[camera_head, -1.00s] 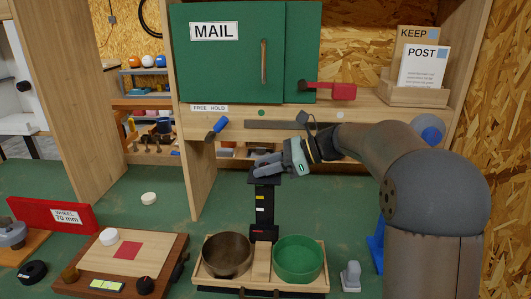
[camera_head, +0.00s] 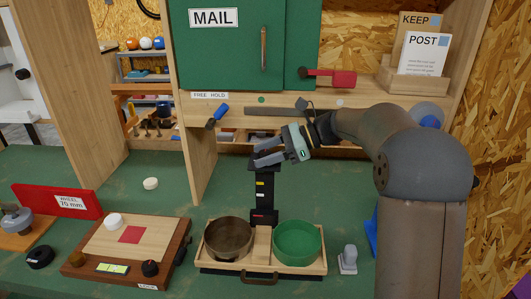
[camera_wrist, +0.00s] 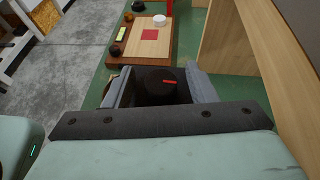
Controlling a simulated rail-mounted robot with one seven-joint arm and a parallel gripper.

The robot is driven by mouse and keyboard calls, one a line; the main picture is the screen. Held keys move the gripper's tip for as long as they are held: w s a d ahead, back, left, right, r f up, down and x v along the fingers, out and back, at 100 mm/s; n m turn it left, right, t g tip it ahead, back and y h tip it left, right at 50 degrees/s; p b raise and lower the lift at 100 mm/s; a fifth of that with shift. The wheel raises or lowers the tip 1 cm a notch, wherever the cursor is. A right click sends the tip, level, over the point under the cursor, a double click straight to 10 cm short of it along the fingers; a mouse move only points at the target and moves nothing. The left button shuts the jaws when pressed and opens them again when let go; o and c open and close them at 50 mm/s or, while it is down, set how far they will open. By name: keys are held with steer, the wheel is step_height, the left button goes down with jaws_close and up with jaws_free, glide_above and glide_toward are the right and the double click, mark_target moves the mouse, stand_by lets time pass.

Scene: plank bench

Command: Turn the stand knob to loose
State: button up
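The black stand (camera_head: 263,199) rises behind the two bowls, with yellow and red labels on its post. My gripper (camera_head: 264,152) is at its top, coming in from the right, and the two fingers look spread apart. The wrist view shows a dark knob-like piece (camera_wrist: 153,90) with a short red mark, lying between the grey fingers. I cannot tell whether the fingers touch it. In the head view the knob itself is hidden or too small to make out by my fingers. No loose or tight lettering is readable.
A wooden tray (camera_head: 262,262) with a dark bowl (camera_head: 228,240) and a green bowl (camera_head: 297,242) stands before the stand. A grey weight (camera_head: 348,258) is to its right. A wooden board (camera_head: 123,240) lies left. The cabinet upright (camera_head: 203,160) stands close behind left.

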steer(key=v, duration=0.7)
steer(key=shift+d+b, duration=0.25)
steer(key=shift+b, duration=0.2)
steer(key=shift+r, duration=0.15)
